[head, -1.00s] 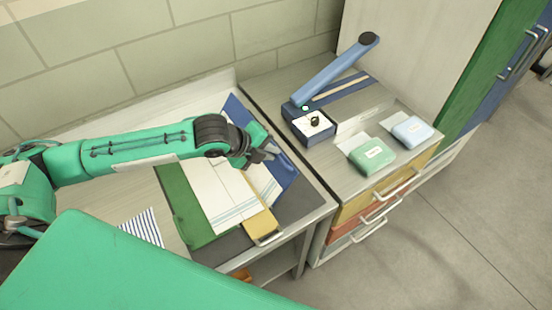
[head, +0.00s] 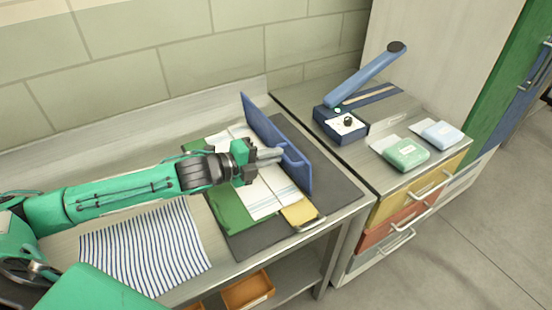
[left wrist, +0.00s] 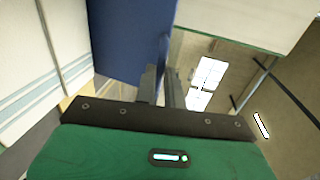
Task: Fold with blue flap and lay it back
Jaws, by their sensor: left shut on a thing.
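The folding board's blue flap (head: 262,125) stands raised, roughly upright, at the right of the board. My left gripper (head: 270,155) is shut on the blue flap, with its fingers at the flap's edge. The flap also shows between and beyond the fingers (left wrist: 163,85) in the left wrist view as a blue panel (left wrist: 130,40). A white cloth with blue stripes near its end (head: 265,200) lies on the board, left of the raised flap. The green flap (head: 230,208) and yellow flap (head: 299,211) lie flat. My gripper and arm hide part of the cloth. My right gripper is not in view.
A blue-striped cloth (head: 145,250) lies flat left of the board. At right, a cabinet top holds a blue press-like device (head: 340,124), a green pack (head: 406,154) and a light blue pack (head: 441,133). A tiled wall (head: 130,75) stands behind.

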